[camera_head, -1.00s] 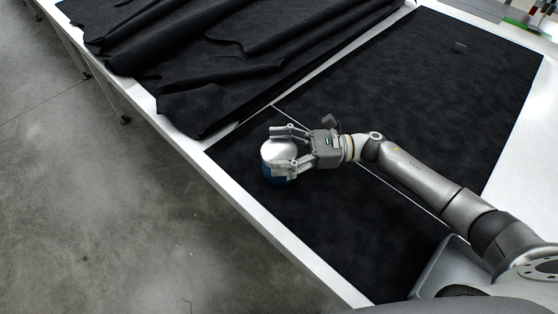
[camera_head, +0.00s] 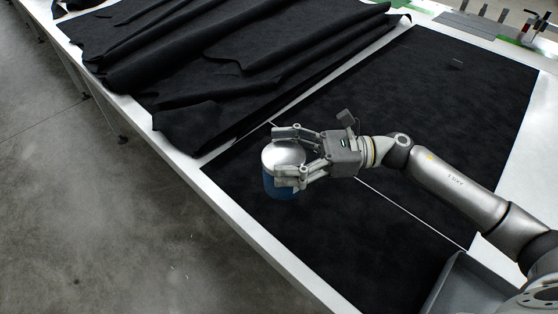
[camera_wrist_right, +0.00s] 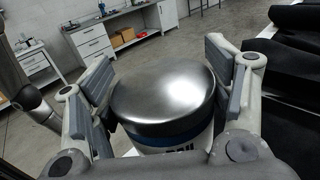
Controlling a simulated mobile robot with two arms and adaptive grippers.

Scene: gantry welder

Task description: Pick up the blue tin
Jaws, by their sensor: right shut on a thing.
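The blue tin (camera_head: 278,187) has a rounded silver lid and a blue side, and it is upright near the table's left edge in the head view. My right gripper (camera_head: 286,158) is shut on it, one finger on each side just below the lid. In the right wrist view the tin's silver lid (camera_wrist_right: 166,92) fills the space between the finger pads of the right gripper (camera_wrist_right: 165,100). The tin's lower part is partly hidden by the near finger. I cannot tell for sure how far its base is above the cloth. My left gripper is not in view.
The white table (camera_head: 250,228) carries a flat black cloth (camera_head: 430,110). Crumpled black cloth (camera_head: 220,60) lies heaped beyond the tin. Concrete floor (camera_head: 90,220) is open at left.

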